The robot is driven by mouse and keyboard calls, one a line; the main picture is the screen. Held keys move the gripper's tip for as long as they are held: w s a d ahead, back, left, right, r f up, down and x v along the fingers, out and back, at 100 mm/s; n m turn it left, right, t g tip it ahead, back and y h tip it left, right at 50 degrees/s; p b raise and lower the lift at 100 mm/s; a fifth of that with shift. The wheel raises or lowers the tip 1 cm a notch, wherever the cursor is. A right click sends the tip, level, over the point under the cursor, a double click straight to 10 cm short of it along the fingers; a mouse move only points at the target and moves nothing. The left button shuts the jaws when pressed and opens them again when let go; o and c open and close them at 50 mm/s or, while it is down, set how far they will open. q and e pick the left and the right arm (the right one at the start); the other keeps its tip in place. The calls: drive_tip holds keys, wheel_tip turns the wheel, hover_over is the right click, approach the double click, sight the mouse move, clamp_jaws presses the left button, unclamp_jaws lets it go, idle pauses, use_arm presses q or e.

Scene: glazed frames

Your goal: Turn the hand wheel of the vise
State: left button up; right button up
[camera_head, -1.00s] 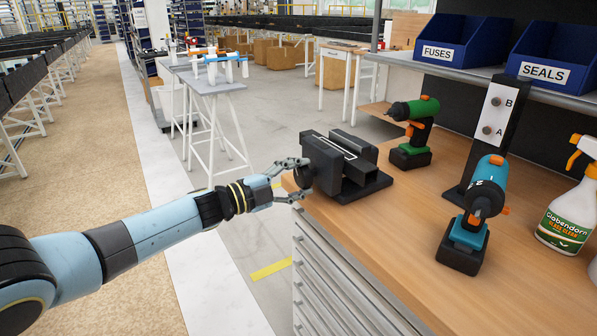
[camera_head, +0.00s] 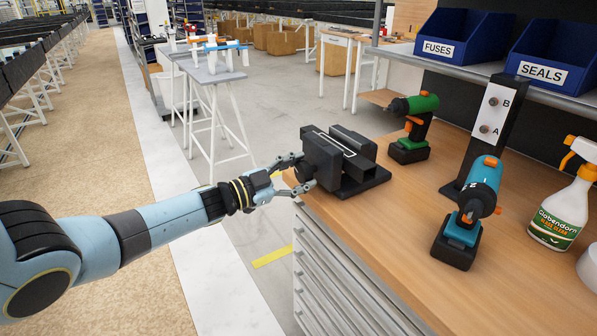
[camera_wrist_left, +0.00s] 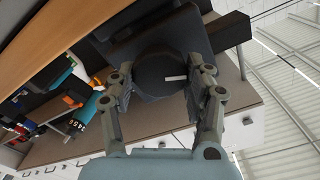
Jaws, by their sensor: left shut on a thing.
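The black vise (camera_head: 342,160) stands on the left end of the wooden workbench. Its dark round hand wheel (camera_wrist_left: 160,75) faces my left gripper and carries a short white mark that points right in the left wrist view. My left gripper (camera_head: 296,176) is shut on the hand wheel, with one finger on each side of its rim; it also shows in the left wrist view (camera_wrist_left: 162,95). In the head view the fingers partly hide the wheel. My right gripper is not in view.
On the bench (camera_head: 395,215) stand a green drill (camera_head: 413,125), a teal drill (camera_head: 470,215), a black post with A and B marks (camera_head: 490,130) and a spray bottle (camera_head: 563,205). Blue bins labelled FUSES (camera_head: 460,40) and SEALS (camera_head: 553,60) sit on the shelf above.

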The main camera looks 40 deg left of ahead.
use_arm(q)
drive_tip(key=shift+w+r, duration=0.1)
idle(0.3)
drive_tip(key=o, duration=1.2)
drive_tip(key=shift+w+d, duration=0.1)
drive_tip(key=shift+w, duration=0.05)
drive_tip(key=v, duration=1.2)
